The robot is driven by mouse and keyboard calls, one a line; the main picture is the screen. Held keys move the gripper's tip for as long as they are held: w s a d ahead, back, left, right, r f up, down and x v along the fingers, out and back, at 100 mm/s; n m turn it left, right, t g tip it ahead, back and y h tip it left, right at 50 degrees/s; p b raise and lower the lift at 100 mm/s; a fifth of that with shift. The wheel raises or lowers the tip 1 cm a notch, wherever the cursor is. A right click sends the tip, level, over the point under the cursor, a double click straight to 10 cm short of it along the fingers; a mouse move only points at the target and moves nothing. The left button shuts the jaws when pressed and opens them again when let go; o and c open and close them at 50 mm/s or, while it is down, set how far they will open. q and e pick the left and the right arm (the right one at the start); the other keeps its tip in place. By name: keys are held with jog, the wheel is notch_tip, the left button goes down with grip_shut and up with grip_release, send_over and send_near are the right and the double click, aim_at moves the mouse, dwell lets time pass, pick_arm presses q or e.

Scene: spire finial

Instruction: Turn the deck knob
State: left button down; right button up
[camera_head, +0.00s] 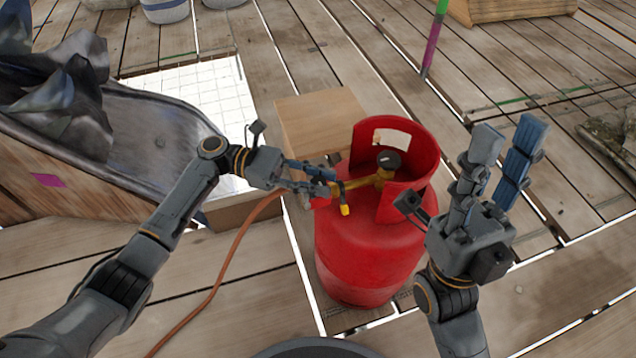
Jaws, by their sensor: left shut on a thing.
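A red gas cylinder (365,250) stands upright on the wooden deck, with an open collar around its top. A black round knob (389,159) sits on the brass valve (366,184) inside the collar. A short yellow-tipped lever (344,203) hangs from the brass fitting, left of the knob. My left gripper (328,182) is shut on the left end of the brass fitting; its fingers partly hide the grip. My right gripper (509,152) is open and empty, raised to the right of the cylinder, apart from the knob.
An orange hose (232,250) runs from near my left gripper down across the deck. A wooden box (318,122) stands behind the cylinder. A grey trough (150,130) with dark crumpled material (62,100) is at left. The deck at right is mostly clear.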

pick_arm(q)
jog(key=shift+m+g+y+b, duration=0.45)
jog(key=shift+m+g, duration=0.35)
jog(key=shift+g, duration=0.3)
jog(key=shift+g+y, duration=0.25)
jog(key=shift+g, duration=0.05)
jog(key=c, duration=1)
grip_release()
jog(key=shift+c, duration=0.2)
jog(key=v, duration=1.2)
jog(key=shift+f, duration=0.1)
